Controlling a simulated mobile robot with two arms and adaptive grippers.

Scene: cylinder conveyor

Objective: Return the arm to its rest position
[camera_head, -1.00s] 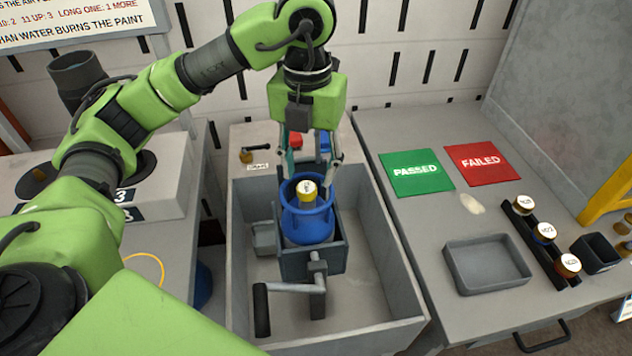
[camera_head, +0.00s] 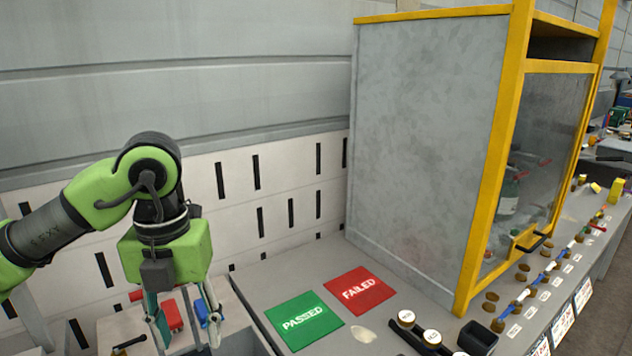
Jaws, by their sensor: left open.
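My left arm comes in from the left edge, green with dark joints, bent at a raised elbow. My left gripper (camera_head: 184,338) points down at the bottom left, its two fingers apart with nothing seen held between them. The fingertips are at the lower edge of the picture. A red object (camera_head: 171,315) and a blue object (camera_head: 201,312) show behind the fingers on the bench. What lies below the gripper is out of the picture. My right gripper is not in view.
Right of the gripper lie a green PASSED mat (camera_head: 303,319) and a red FAILED mat (camera_head: 359,290). A grey cabinet with a yellow frame (camera_head: 487,160) stands tall at the right. Air above the mats is free.

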